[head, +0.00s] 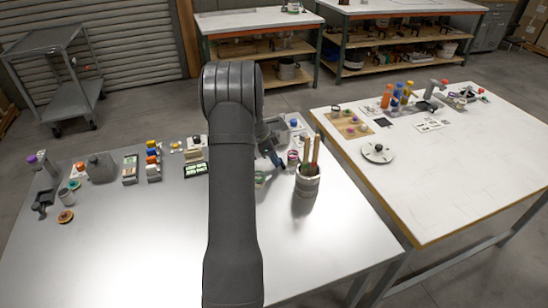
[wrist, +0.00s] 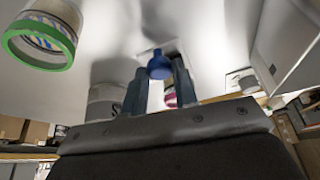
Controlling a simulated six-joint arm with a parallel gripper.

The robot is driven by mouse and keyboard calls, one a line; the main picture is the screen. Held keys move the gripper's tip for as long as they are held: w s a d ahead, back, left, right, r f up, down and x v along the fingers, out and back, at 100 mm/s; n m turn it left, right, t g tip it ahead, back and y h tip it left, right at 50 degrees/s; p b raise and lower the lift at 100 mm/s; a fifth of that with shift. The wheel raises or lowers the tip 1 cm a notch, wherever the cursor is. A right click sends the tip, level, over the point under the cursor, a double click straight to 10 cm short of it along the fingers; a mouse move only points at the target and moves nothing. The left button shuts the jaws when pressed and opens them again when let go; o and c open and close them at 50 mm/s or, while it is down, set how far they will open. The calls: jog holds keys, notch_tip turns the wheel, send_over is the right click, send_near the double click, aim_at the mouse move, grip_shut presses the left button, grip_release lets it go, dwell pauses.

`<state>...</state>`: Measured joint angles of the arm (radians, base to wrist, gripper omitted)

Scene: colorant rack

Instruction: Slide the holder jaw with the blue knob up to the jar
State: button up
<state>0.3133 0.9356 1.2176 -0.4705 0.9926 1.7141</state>
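In the wrist view, the blue knob (wrist: 159,68) shows between the two fingertips of my gripper (wrist: 160,72). The fingers stand apart by about the knob's width; I cannot tell whether they touch it. The holder jaw under the knob is mostly hidden. A clear jar with a green rim (wrist: 45,38) is at the upper left of the wrist view, apart from the fingers. In the head view, my gripper (head: 276,158) is low over the grey table, beyond my arm, which hides part of that area. I cannot tell which vessel the jaw belongs with.
A grey cylinder (wrist: 105,98) and a pink-red item (wrist: 171,98) show behind the fingers. A pot of brushes (head: 308,184) stands close to the right of my gripper. Bottles and boxes (head: 152,162) line the table's back left. The front of the grey table (head: 130,255) is clear.

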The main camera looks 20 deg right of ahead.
grip_shut()
jog(key=shift+d, duration=1)
jog(key=o, duration=0.7)
grip_release()
jog(key=shift+c, duration=0.2)
jog(key=v, duration=1.7)
jog(key=shift+r, duration=0.25)
jog(key=shift+f, duration=0.1)
jog(key=x, duration=1.7)
jog(key=shift+f, duration=0.2)
jog(key=shift+a, duration=0.4)
